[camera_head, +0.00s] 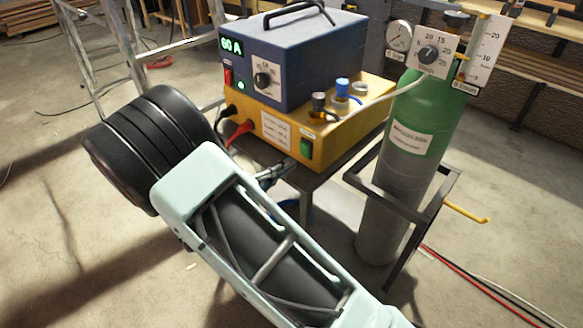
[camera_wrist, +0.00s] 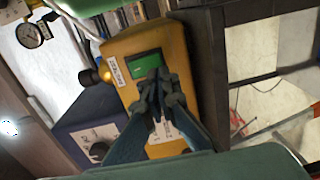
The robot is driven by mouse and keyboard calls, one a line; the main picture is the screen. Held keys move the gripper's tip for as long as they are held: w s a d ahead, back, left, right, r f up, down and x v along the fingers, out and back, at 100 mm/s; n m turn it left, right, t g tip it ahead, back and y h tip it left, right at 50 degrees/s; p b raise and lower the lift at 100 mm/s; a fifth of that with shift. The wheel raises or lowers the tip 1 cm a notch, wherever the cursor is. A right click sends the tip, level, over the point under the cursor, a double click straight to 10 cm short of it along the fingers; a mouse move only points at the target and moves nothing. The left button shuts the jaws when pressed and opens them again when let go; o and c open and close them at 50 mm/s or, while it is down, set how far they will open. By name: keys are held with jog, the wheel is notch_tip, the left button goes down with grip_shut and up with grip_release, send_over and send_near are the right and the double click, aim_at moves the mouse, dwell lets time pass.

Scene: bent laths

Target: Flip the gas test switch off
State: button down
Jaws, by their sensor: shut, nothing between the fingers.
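The gas test switch is a green rocker (camera_head: 306,147) on the front of a yellow box (camera_head: 262,128), under a small label. In the wrist view the green rocker (camera_wrist: 143,64) sits in a dark frame, its lower right part hidden by my fingertips. My gripper (camera_head: 287,166) is shut and empty, just left of and below the switch in the head view. In the wrist view my gripper's tips (camera_wrist: 160,82) overlap the rocker's edge. I cannot tell whether they touch it, or which way the rocker is tipped.
A blue welding unit (camera_head: 290,62) reading 60 A stands on the yellow box. Black and red cables (camera_head: 238,131) plug in left of the switch. A green-topped gas cylinder (camera_head: 428,115) with gauges stands at right in a cart frame. A ladder (camera_head: 122,45) stands behind at left.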

jog(key=f+p+v, duration=0.1)
jog(key=v, duration=0.9)
jog(key=shift+f, duration=0.4)
